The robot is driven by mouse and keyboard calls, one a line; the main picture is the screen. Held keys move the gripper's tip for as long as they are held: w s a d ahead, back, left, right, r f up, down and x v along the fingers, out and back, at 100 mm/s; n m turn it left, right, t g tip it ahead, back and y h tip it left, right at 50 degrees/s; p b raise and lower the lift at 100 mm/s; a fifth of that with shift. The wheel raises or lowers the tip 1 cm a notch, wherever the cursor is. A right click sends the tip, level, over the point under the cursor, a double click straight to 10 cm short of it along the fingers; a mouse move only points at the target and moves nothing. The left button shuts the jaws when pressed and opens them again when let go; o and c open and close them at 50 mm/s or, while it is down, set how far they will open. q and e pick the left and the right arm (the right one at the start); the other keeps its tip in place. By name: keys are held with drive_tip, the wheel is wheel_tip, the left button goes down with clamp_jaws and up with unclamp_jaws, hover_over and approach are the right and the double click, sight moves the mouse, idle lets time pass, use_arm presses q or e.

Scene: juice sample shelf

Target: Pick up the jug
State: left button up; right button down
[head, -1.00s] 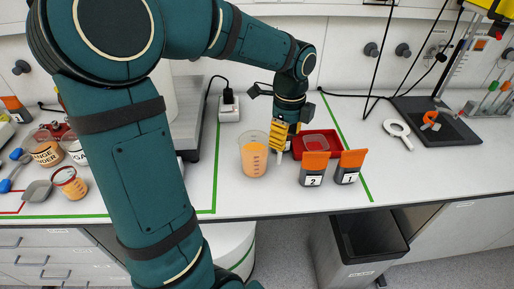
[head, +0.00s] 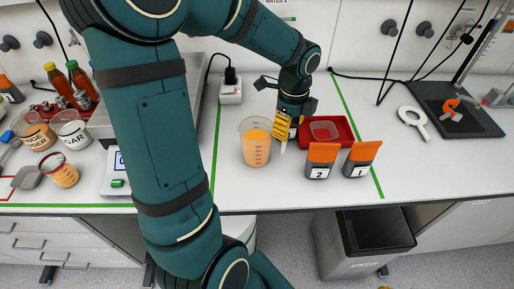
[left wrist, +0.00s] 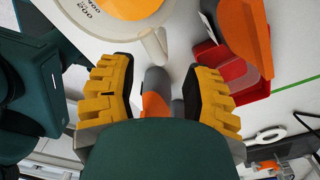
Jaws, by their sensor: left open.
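The clear jug (head: 256,148) holds orange juice and stands upright on the white bench, left of the red tray. In the left wrist view the jug (left wrist: 130,8) is at the top, with its pale handle (left wrist: 155,45) pointing toward the gap between my fingers. My left gripper (head: 284,130) is just right of the jug, on its handle side. In the left wrist view its yellow fingers (left wrist: 160,85) are spread apart, with the handle near their tips and not clamped. Contact with the handle cannot be told. My right gripper is not in view.
The red tray (head: 347,140) lies close right of the gripper. Orange-topped containers 2 (head: 320,161) and 1 (head: 361,159) stand in front of it. A magnifier (head: 414,122) lies farther right. Tubs, including the orange powder tub (head: 34,131), are at left.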

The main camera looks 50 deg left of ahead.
use_arm(q)
drive_tip(key=shift+a+f+b, duration=0.2)
drive_tip(key=shift+f+b, duration=0.6)
drive_tip(key=shift+f, duration=2.2)
drive_tip(key=shift+s+r, duration=0.1)
clamp_jaws()
